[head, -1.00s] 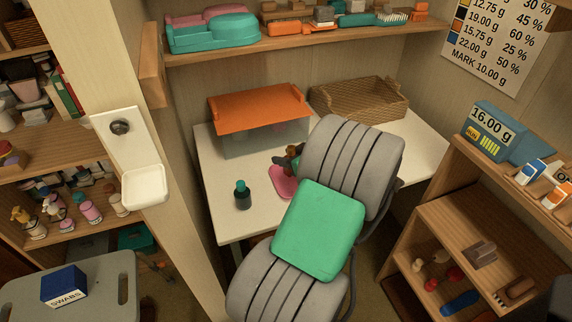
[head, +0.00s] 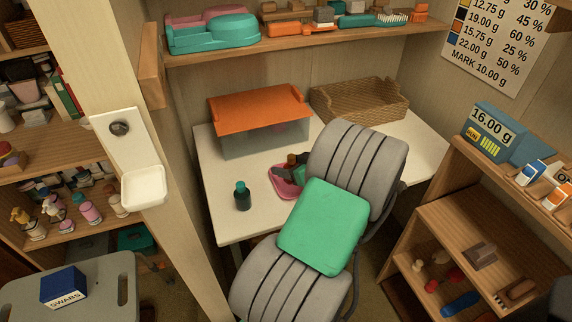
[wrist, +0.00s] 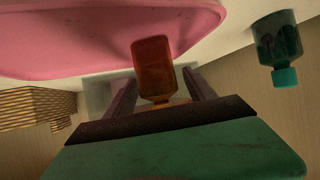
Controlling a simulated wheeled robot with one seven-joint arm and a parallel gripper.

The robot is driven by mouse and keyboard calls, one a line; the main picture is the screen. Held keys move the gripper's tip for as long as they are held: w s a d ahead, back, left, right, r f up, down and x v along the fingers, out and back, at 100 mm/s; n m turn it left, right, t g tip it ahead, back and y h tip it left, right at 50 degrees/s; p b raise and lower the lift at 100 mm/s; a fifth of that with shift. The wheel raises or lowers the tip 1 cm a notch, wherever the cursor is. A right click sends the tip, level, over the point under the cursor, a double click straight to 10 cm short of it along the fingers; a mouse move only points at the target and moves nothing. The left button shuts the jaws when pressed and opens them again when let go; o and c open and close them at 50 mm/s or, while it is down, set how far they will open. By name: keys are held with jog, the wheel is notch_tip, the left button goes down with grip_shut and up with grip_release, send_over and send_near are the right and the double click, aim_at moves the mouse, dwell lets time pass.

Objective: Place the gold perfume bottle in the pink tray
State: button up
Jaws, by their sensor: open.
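The gold perfume bottle, amber-brown with a gold end, shows in the wrist view (wrist: 152,62) between my gripper's fingers (wrist: 161,77), with its body overlapping the edge of the pink tray (wrist: 70,38). In the head view, the bottle (head: 291,158) is a small brown shape at the pink tray (head: 279,187) on the white desk. My gripper (head: 290,166) is there too, its dark fingers apart. My arm hides the tray's right part. I cannot tell whether the bottle rests fully on the tray's floor.
A dark green bottle with a teal cap (head: 242,197) stands left of the tray. An orange-lidded clear box (head: 258,108) and a wicker basket (head: 360,98) stand behind. A shelf (head: 310,46) hangs above. The desk's front left is clear.

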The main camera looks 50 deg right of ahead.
jog(key=v, duration=1.1)
